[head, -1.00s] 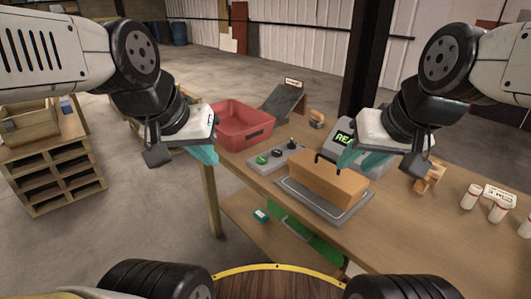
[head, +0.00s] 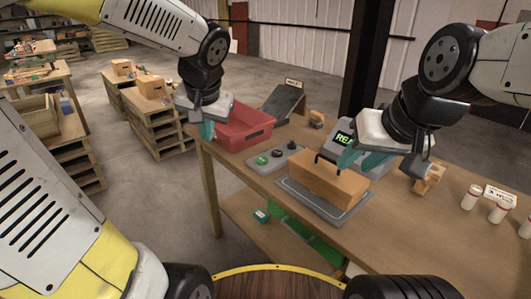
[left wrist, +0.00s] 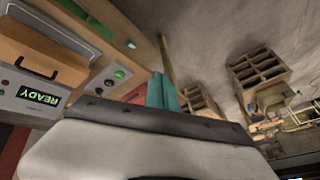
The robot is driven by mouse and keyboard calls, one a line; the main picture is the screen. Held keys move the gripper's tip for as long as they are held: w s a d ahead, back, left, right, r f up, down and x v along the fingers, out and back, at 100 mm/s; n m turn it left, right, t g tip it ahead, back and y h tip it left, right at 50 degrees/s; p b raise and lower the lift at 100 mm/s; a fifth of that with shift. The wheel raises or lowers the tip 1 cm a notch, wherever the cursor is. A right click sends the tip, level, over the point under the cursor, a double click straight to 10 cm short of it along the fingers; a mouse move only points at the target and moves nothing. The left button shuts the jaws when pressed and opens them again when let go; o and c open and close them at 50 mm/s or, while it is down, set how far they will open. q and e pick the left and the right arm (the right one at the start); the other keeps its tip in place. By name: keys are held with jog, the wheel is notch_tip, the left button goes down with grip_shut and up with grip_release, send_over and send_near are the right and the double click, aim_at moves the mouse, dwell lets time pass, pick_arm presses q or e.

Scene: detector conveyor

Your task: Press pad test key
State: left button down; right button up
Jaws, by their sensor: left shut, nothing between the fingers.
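A grey key box (head: 252,166) on the table carries several round keys: a green one (head: 262,160), a dark one (head: 277,153) and another dark one (head: 292,146). I cannot read which is the pad test key. In the left wrist view the green key (left wrist: 120,74) shows clearly. My left gripper (head: 207,131) is shut and empty, left of the key box by the red bin, apart from the keys. My right gripper (head: 358,160) looks open, beside the black handle of a brown case. A green display (head: 344,139) stands behind, and reads READY in the left wrist view (left wrist: 39,95).
The brown case (head: 328,183) sits on a grey mat (head: 310,203) in front of the display. A red bin (head: 246,127) stands behind the key box, and a dark sloped panel (head: 283,103) further back. White bottles (head: 471,197) stand at the right. Pallets lie beyond the table's left edge.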

pick_arm(q)
jog(key=w+d+f+m+y, duration=0.2)
jog(key=w+f, duration=0.2)
jog(key=w, duration=0.9)
jog(key=m+t+h, duration=0.1)
jog(key=t, duration=0.2)
send_over(263, 161)
notch_tip(263, 161, down, 9)
jog(key=shift+f, duration=0.15)
jog(key=shift+w, duration=0.1)
jog(key=shift+f, duration=4.4)
jog(key=shift+f, duration=0.15)
jog(key=shift+f, duration=0.25)
